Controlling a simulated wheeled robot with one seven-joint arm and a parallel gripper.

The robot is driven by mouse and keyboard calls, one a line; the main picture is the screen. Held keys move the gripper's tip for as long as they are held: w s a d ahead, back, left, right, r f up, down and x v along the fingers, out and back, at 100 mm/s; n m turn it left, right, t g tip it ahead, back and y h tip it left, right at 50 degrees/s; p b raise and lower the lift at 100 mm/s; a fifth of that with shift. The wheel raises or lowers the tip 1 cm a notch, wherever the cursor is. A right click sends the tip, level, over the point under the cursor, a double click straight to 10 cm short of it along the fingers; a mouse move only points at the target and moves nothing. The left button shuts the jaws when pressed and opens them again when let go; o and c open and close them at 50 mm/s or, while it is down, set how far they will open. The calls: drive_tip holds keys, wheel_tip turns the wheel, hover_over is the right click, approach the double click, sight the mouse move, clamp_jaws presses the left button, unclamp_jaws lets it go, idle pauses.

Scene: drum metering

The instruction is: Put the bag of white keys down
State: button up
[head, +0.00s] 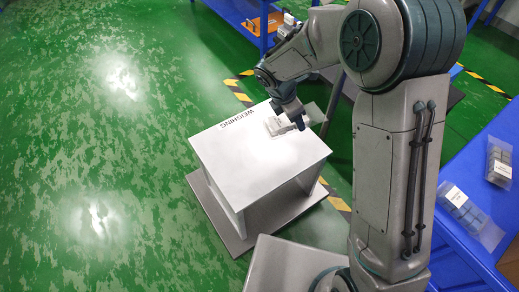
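A small pale bag with a white label (277,126), which looks like the bag of white keys, is at the far right part of the white table marked WEIGHING (245,165). My gripper (299,123) points down at the right end of this bag, over the tabletop. The fingers are small and dark here, and I cannot see whether they are closed on the bag. I cannot tell whether the bag rests fully on the table or is held just above it.
A blue bench (463,256) at the right carries clear bags of grey pieces (466,214). Another blue bench (233,12) at the top holds an orange tray (262,24) and more bags. The white table's near and left surface is bare. Green floor lies open at the left.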

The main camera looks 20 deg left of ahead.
sight(306, 123)
drive_tip(key=shift+n+t+y, duration=0.3)
drive_tip(key=shift+n, duration=0.6)
drive_tip(key=d, duration=0.1)
drive_tip(key=d+f+b, duration=0.1)
drive_tip(key=d+f, duration=0.1)
drive_tip(key=d, duration=0.1)
drive_tip(key=shift+w+d+f, duration=0.1)
drive_tip(key=shift+w, duration=0.15)
drive_tip(key=shift+f+b, duration=0.3)
drive_tip(key=shift+b, duration=0.05)
drive_tip(key=a+f+b, duration=0.1)
drive_tip(key=a+f, duration=0.1)
drive_tip(key=a, duration=0.1)
drive_tip(key=s+a+f+b, duration=0.1)
drive_tip(key=a+f, duration=0.1)
drive_tip(key=a, duration=0.2)
drive_tip(key=a+f+b, duration=0.2)
drive_tip(key=a, duration=0.2)
drive_tip(key=shift+s+f, duration=0.25)
drive_tip(key=shift+s, duration=0.1)
drive_tip(key=shift+f+b, duration=0.95)
drive_tip(key=shift+f, duration=0.95)
drive_tip(key=shift+f, duration=0.15)
drive_tip(key=o, duration=1.1)
